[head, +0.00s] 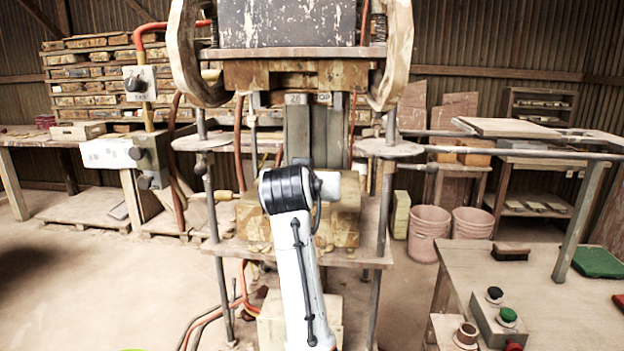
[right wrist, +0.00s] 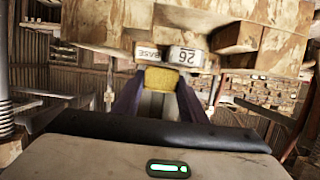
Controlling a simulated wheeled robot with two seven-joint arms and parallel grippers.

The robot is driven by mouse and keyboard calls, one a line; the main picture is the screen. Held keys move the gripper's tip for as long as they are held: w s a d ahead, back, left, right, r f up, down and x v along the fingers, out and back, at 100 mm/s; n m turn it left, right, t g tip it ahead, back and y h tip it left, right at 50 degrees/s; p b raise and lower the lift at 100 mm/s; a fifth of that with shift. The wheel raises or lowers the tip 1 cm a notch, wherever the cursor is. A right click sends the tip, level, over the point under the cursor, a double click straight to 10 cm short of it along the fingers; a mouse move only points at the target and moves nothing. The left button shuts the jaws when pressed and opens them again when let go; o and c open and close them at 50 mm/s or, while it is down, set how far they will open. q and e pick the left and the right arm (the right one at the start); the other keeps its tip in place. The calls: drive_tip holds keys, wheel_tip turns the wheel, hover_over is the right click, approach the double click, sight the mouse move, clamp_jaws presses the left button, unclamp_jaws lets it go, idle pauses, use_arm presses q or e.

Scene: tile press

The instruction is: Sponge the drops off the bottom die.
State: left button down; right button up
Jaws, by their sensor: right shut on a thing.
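The bottom die (head: 346,226) is a worn tan block on the lower platen of the press, partly hidden behind my right arm. The upper die (head: 300,76) hangs above it, with a clear gap between. In the right wrist view a block labelled "26" and "BASE", the bottom die (right wrist: 230,12), fills the top. My right gripper (right wrist: 158,92) is shut on the yellow sponge (right wrist: 160,78), which is close to the labelled face; I cannot tell if they touch. The head view hides this gripper behind its wrist. I see no drops. My left gripper is out of view.
Press columns (head: 385,190) stand on both sides of the die. At right, a bench (head: 560,300) holds a brush (head: 511,252), a green pad (head: 598,262) and a button box (head: 497,318). Pink buckets (head: 429,232) stand behind. Hoses run at lower left.

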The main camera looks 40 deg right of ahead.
drive_tip(key=shift+s+a, duration=0.35)
drive_tip(key=shift+a, duration=0.1)
drive_tip(key=shift+r, duration=0.1)
drive_tip(key=shift+r, duration=0.55)
drive_tip(key=shift+r, duration=0.1)
